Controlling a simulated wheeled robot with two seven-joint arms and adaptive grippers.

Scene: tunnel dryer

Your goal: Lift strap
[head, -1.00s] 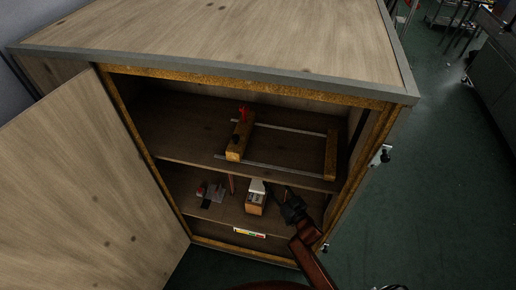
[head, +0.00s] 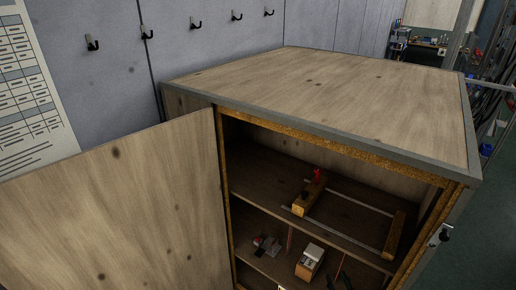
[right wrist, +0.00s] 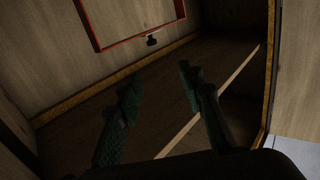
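In the head view the right gripper (head: 339,278) is only partly seen at the bottom edge, beside a small box on the lower shelf. My left gripper is not in view.
The cabinet (head: 330,85) has its door (head: 115,210) open to the left. Its upper shelf holds a wooden clamp frame (head: 308,195) with a red knob. Wall hooks (head: 195,23) are empty.

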